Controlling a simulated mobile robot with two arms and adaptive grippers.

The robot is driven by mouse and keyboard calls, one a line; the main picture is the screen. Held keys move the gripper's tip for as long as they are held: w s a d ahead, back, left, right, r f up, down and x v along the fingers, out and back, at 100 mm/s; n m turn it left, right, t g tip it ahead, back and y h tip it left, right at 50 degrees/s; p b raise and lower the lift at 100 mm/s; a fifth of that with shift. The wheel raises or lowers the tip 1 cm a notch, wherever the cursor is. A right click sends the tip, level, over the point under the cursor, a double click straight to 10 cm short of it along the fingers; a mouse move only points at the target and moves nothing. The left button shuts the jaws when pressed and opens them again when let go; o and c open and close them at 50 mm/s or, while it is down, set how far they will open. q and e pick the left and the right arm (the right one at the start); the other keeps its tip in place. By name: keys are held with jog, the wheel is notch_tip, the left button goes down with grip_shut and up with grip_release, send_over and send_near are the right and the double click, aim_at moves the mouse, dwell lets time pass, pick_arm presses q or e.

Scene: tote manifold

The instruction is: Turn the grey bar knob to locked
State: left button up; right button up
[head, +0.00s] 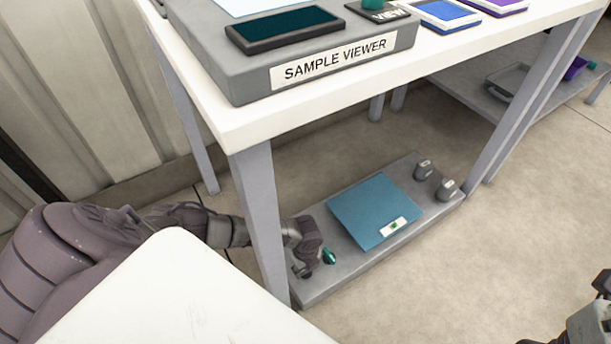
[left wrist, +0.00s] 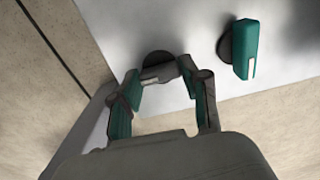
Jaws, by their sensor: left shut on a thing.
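A grey base unit (head: 345,275) lies on the floor under the table. In the left wrist view, the grey bar knob (left wrist: 157,62) sits on its pale top (left wrist: 200,20), its bar with a white mark lying between the fingers of my left gripper (left wrist: 160,80). The gripper is shut on it. In the head view my left gripper (head: 308,252) reaches down at the unit's left end and hides the grey bar knob. A teal bar knob (head: 328,256) stands just right of it, apart from the fingers; it also shows in the left wrist view (left wrist: 245,48). Labels for locked are not readable.
A blue plate (head: 372,200) with a white-and-green switch (head: 394,226) covers the unit's middle. Two grey knobs (head: 424,169) (head: 447,188) stand at its right. A table leg (head: 262,215) stands close to my left wrist. The sample viewer (head: 320,70) is on the tabletop above.

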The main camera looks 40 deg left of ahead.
aim_at(305, 269)
pick_arm(q)
jog(key=shift+d, duration=0.1)
jog(key=o, duration=1.1)
jog(key=shift+o, duration=0.2)
notch_tip(305, 269, up, 12)
